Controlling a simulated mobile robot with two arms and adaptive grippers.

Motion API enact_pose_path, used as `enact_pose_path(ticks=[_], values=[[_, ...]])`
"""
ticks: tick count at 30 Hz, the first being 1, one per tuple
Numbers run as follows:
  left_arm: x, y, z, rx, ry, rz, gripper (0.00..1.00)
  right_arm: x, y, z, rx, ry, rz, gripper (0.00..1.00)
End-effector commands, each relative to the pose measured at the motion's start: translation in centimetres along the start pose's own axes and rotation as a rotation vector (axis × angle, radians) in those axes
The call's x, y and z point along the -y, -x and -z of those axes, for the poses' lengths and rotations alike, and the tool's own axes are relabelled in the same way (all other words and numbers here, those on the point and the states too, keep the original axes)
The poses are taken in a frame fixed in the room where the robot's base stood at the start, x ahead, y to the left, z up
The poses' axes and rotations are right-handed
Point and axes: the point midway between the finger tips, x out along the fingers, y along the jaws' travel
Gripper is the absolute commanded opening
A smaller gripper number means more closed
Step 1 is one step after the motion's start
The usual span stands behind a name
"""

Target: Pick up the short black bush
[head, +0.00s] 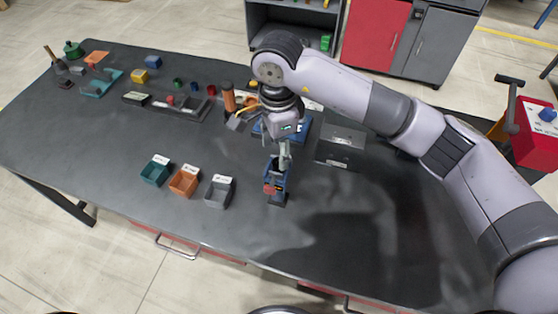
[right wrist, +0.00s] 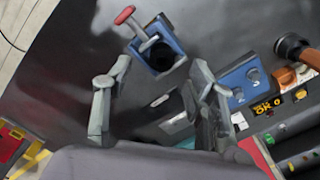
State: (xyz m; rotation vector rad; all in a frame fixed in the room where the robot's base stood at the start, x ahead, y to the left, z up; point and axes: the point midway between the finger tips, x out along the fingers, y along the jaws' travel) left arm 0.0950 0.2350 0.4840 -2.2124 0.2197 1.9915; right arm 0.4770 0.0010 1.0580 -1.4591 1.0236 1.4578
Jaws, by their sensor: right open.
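My right gripper (head: 284,156) hangs over the table, pointing down, open, with nothing seen between its fingers. It also shows in the right wrist view (right wrist: 160,68), with the two fingers spread apart. I cannot tell whether that is the short black bush or an opening. My left gripper is not in view.
Teal (head: 155,171), orange (head: 184,181) and grey (head: 219,191) bins stand left of the blue unit. A dark grey box (head: 341,145) stands to the right. Small parts and tools lie along the back. The table's front right is clear.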

Motion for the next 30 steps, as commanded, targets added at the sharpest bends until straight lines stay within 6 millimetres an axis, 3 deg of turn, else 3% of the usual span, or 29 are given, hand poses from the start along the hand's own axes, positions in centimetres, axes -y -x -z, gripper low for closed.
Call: enact_pose_path(ticks=[6,12,19,20,30], values=[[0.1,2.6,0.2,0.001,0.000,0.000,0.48,0.2,-2.5,0.4,0.000,-0.002,-0.007,0.51],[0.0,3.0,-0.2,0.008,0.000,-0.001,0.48,0.2,-4.8,0.4,-0.001,0.000,-0.005,0.51],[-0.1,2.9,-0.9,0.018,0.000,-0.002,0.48,0.1,-5.3,0.4,-0.002,0.001,-0.009,0.51],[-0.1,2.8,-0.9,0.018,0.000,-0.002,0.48,0.1,-5.3,0.4,-0.002,0.001,-0.009,0.60],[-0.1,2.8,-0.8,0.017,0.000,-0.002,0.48,0.0,-5.3,0.4,-0.003,0.001,-0.012,0.37]])
